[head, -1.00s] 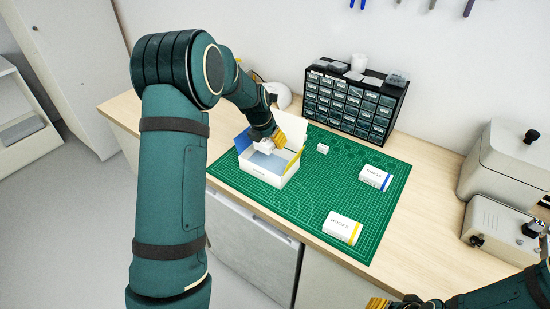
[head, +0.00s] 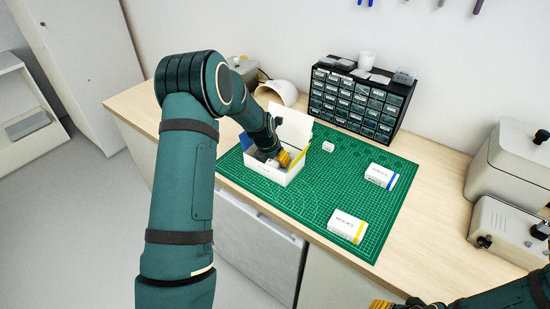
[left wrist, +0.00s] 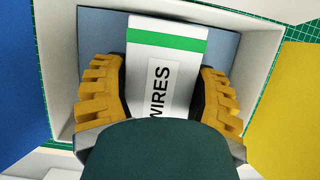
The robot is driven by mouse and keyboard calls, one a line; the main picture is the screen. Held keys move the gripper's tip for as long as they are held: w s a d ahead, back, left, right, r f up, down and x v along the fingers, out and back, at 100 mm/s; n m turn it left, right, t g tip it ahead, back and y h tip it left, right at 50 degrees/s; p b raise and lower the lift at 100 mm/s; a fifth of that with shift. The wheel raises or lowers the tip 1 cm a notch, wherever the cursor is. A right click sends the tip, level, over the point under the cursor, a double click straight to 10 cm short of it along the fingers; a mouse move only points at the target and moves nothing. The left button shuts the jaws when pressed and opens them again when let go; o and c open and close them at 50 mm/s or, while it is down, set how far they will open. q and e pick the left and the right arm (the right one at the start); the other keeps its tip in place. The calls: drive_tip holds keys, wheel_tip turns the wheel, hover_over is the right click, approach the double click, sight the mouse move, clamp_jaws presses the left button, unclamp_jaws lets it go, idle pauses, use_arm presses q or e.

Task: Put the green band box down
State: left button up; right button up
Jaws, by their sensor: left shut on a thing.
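The green band box (left wrist: 165,62) is white with a green stripe and the word WIRES; it shows in the left wrist view between my left gripper's yellow fingers. My left gripper (head: 280,160) is shut on it and reaches down into the open white carton (head: 268,176). In the left wrist view the carton's walls (left wrist: 55,75) surround the fingers and the box, above a blue-grey floor. I cannot tell whether the box touches that floor. The arm hides most of it in the head view. My right gripper (head: 381,304) is cut off at the bottom edge, its jaw opening unclear.
The carton has a blue flap and a yellow flap (head: 297,165) standing out. A blue-striped box (head: 380,176), a yellow-striped box (head: 347,227) and a small white block (head: 328,147) lie on the green mat (head: 310,207). A drawer cabinet (head: 357,101) stands behind.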

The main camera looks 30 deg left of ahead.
use_arm(q)
drive_tip(key=shift+f, duration=0.15)
drive_tip(key=o, duration=1.2)
drive_tip(key=shift+o, duration=0.2)
drive_tip(key=shift+r, duration=0.3)
drive_tip(key=p+v, duration=0.1)
drive_tip(key=v, duration=1)
drive_tip(key=shift+s+r, duration=0.2)
drive_tip(key=shift+r, duration=0.1)
